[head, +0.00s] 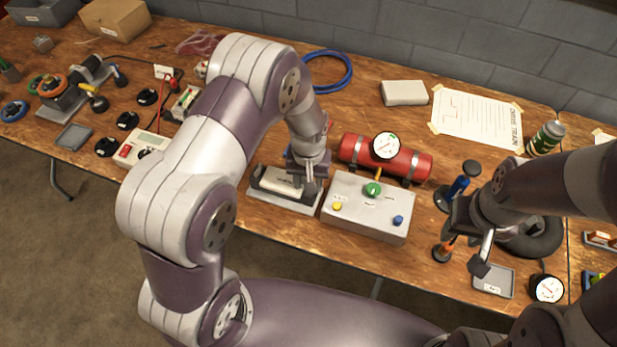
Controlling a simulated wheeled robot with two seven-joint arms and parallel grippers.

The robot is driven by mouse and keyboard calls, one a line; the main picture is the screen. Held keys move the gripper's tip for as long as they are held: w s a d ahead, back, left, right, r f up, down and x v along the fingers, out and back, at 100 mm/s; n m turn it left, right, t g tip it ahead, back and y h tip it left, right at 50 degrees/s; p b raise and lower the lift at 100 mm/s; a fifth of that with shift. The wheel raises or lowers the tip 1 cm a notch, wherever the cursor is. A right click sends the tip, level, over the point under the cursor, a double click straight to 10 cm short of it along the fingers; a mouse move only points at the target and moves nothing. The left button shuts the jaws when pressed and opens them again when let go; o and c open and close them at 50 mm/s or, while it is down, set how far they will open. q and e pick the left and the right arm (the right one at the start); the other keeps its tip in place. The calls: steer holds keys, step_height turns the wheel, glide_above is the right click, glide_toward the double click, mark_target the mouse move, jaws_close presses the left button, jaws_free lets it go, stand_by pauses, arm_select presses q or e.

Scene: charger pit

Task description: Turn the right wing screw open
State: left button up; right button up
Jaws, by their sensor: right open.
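I cannot make out the right wing screw for certain. A grey cradle (262,202) holding a pale block (278,181) lies at the table's front edge, partly hidden by my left arm. My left gripper (308,186) points down at the cradle's right end and hides what is under it; its jaw opening is not clear. To its right is a grey box (368,222) with a green knob (373,189), a yellow knob (337,206) and a blue knob (398,221). My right gripper (467,242) is open on the right, above the table and apart from the box.
A red tank (410,161) with a gauge (386,146) lies behind the box. Bare wood shows around the paper sheet (477,118).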

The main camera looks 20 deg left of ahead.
arm_select(q)
steer(key=n+p, duration=0.1)
steer(key=n, duration=0.2)
steer(key=shift+w+r+n, duration=0.1)
steer(key=shift+r+n, duration=0.05)
steer(key=shift+n, duration=0.25)
steer(key=n+p, duration=0.1)
steer(key=n, duration=0.3)
steer(key=shift+n, duration=0.3)
steer(key=n, duration=0.3)
steer(key=shift+p, duration=0.35)
steer(key=shift+n, duration=2.1)
steer(key=o, duration=1.1)
steer(key=shift+c, duration=0.2)
